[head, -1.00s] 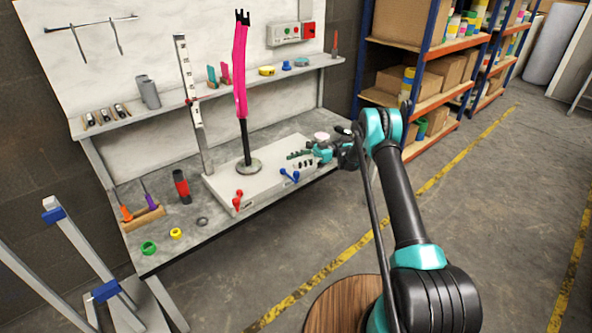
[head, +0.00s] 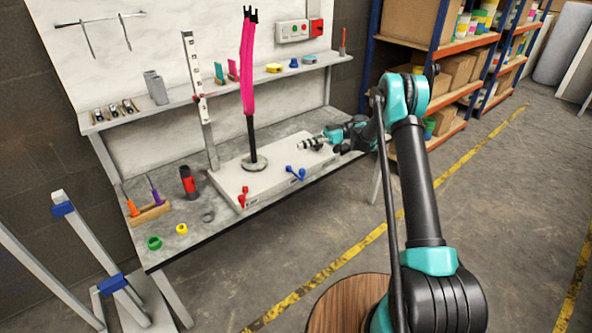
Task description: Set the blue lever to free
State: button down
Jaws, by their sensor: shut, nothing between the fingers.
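The blue lever (head: 297,174) is on the front edge of the white base block on the workbench, right of the red lever (head: 242,196). It looks like a small two-ended handle; its label is too small to read. My gripper (head: 306,145) is shut and empty. It points left above the right part of the white base block (head: 226,178), behind and above the blue lever and apart from it.
A magenta frame (head: 247,70) stands upright on a black post on the block.

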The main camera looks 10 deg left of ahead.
jog(key=s+d+r+m+t+h, duration=0.5)
jog(key=s+d+r+m+t, duration=0.1)
jog(key=s+d+m, duration=0.35)
jog(key=s+d+f+m+t+h, duration=0.3)
jog(key=s+d+m+t+h, duration=0.45)
jog(key=s+d, duration=1.05)
jog(key=w+a+f+n+g+h, duration=0.15)
jog(key=w+a+n+h, duration=0.45)
jog(key=w+a+n, duration=0.9)
jog(key=w+a+f+n+t+h, duration=0.1)
jog(key=a+f+n, duration=0.3)
jog(key=a, duration=0.7)
jog(key=a+f+n+t, duration=0.1)
jog(key=a+f+n, duration=0.3)
jog(key=a, duration=0.7)
jog(key=w+d+f+n, duration=0.1)
jog(key=w+d+f, duration=0.5)
jog(key=w, duration=0.3)
jog(key=shift+t, duration=0.3)
